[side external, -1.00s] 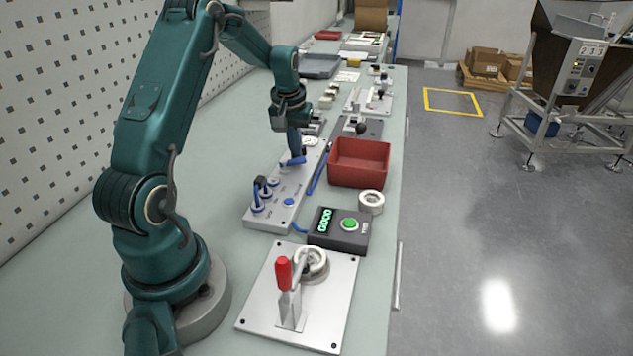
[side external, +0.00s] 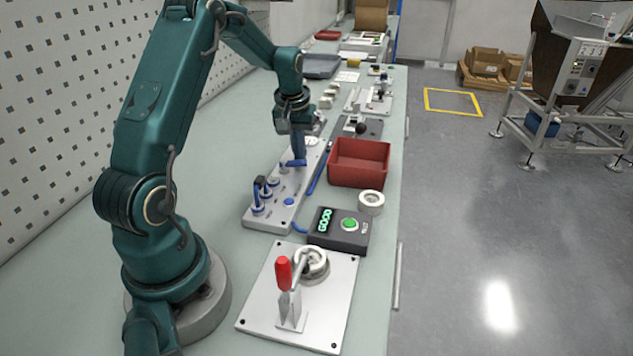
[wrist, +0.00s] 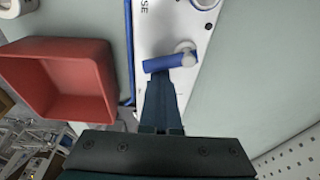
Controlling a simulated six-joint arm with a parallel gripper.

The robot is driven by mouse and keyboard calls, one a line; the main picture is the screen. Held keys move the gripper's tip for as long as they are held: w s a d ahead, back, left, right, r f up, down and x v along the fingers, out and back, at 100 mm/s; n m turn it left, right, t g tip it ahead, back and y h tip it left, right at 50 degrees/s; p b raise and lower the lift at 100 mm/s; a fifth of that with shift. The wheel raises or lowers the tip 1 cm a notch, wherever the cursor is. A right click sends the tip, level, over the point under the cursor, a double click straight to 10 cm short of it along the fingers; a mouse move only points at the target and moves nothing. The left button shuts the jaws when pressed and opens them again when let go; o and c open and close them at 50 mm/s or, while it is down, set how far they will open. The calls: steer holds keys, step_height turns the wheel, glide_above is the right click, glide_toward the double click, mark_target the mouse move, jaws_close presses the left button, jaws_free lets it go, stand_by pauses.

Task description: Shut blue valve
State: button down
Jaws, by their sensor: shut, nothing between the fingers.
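The blue valve has a blue lever handle (side external: 292,163) on the far part of a pale grey panel (side external: 284,208). In the wrist view the handle (wrist: 162,63) lies nearly crosswise over the panel, with its round grey pivot (wrist: 187,54) at its right end. My gripper (side external: 298,156) is shut and empty, pointing down at the handle. In the wrist view its fingertips (wrist: 160,84) are right beside the handle's long side; I cannot tell whether they touch it.
A red bin (side external: 359,162) stands right of the panel. Several blue-based fittings (side external: 264,194) and a blue button (side external: 289,202) are on the panel's near part.

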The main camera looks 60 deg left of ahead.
steer(key=shift+d, duration=0.45)
steer(key=shift+s+d, duration=0.1)
steer(key=shift+d, duration=0.2)
steer(key=shift+w+a, duration=0.35)
steer(key=shift+a, duration=0.1)
step_height(320, 180, up, 7)
stand_by(0.7)
